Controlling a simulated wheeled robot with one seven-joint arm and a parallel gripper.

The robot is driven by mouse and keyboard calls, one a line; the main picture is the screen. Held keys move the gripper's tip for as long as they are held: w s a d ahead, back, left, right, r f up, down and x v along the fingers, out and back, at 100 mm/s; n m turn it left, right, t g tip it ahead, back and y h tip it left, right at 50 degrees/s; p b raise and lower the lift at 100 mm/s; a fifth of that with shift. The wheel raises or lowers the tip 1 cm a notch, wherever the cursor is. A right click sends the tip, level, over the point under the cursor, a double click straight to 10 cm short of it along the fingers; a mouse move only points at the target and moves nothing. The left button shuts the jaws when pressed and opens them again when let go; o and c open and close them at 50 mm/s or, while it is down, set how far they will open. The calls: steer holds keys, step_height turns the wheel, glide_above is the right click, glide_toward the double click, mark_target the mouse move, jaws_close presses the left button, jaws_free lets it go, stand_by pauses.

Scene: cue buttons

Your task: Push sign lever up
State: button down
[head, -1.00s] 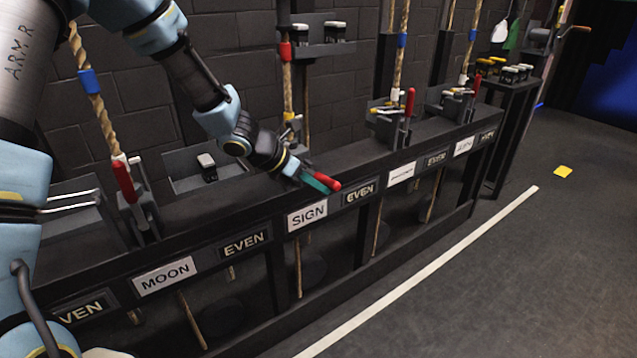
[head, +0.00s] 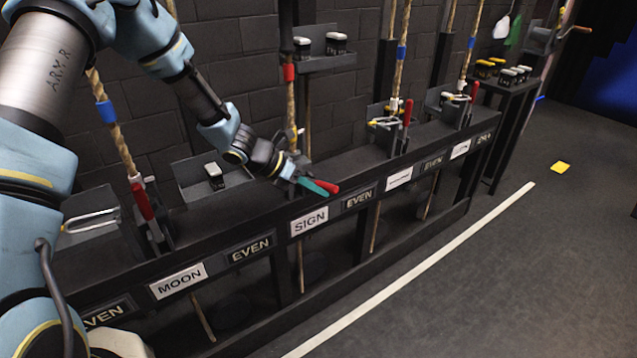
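The SIGN label (head: 309,221) is a white plate on the front of the black rail. The sign lever (head: 328,187) shows as a red handle tip just above and right of that label, lying low and pointing toward the front. My gripper (head: 318,187) is at this lever, with teal fingers beside the red handle. The fingers and wrist hide the lever's base. I cannot tell whether the fingers are closed around the handle or only lie next to it.
The moon lever (head: 142,201) stands nearly upright at the left. Two more red levers, one of them here (head: 407,112), stand upright at the right. Ropes with blue or red bands rise behind the rail (head: 340,168). The floor (head: 480,270) in front is clear.

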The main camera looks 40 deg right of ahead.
steer(key=shift+w+d+r+p, duration=0.1)
steer(key=shift+w+r+p, duration=0.25)
steer(key=shift+r+p, duration=0.3)
steer(key=shift+w+r+p, duration=0.35)
steer(key=shift+r+p, duration=0.3)
steer(key=shift+f, duration=0.15)
